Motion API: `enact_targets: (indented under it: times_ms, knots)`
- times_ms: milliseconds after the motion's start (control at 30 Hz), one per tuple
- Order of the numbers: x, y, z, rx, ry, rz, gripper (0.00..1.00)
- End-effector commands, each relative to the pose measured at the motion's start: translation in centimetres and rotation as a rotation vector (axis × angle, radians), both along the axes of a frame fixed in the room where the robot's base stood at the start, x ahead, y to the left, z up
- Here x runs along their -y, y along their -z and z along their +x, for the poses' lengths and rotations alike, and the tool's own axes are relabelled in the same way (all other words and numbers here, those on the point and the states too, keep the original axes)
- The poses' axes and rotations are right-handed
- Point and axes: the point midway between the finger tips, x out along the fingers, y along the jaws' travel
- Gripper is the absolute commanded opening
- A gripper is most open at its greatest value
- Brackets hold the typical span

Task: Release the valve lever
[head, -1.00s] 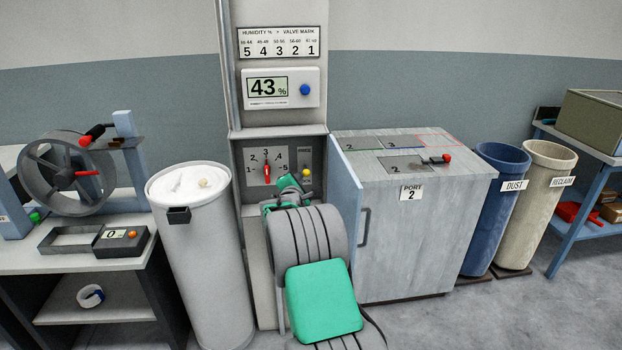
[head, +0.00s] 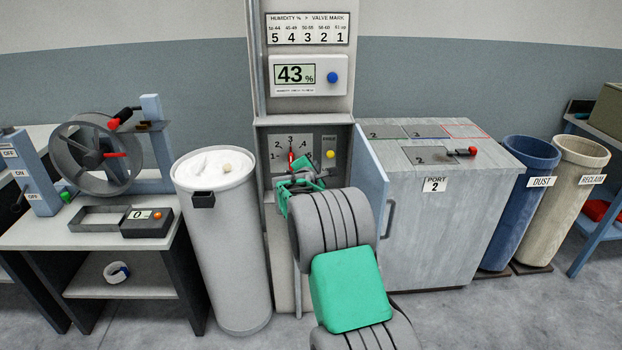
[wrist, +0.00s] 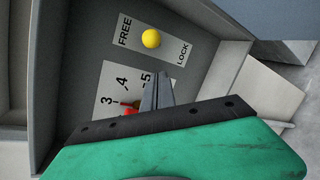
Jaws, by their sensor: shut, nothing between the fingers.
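The valve lever (head: 291,157) is red and stands on the numbered dial (head: 272,147), near mark 3. It is partly hidden by my gripper in the head view, and a red piece of it (wrist: 129,110) shows in the wrist view. A yellow knob (head: 330,154) sits on the FREE/LOCK plate right of the dial. In the wrist view the knob (wrist: 151,38) is between the two words. My gripper (head: 301,178) is shut and empty, in front of the dial's lower part. Its fingers (wrist: 158,88) are close beside the lever; contact cannot be told.
The panel is recessed, with side walls. A blue-grey door (head: 369,185) stands open just right of it, by the grey cabinet (head: 440,230). A tall white bin (head: 222,250) stands to the left. The humidity display (head: 293,74) above reads 43%.

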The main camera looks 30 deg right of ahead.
Motion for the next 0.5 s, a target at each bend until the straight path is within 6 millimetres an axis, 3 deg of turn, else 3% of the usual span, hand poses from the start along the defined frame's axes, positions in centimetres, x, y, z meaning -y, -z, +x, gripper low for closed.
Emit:
enact_targets:
  times_ms: [33, 300, 500]
  knots:
    - [-1.1, 0.2, -0.2, 0.002, -0.005, -0.002, 0.00]
    - [-4.6, -2.3, -5.3, 0.003, 0.000, 0.000, 0.00]
    - [-6.0, -3.1, -7.1, 0.001, 0.001, 0.000, 0.00]
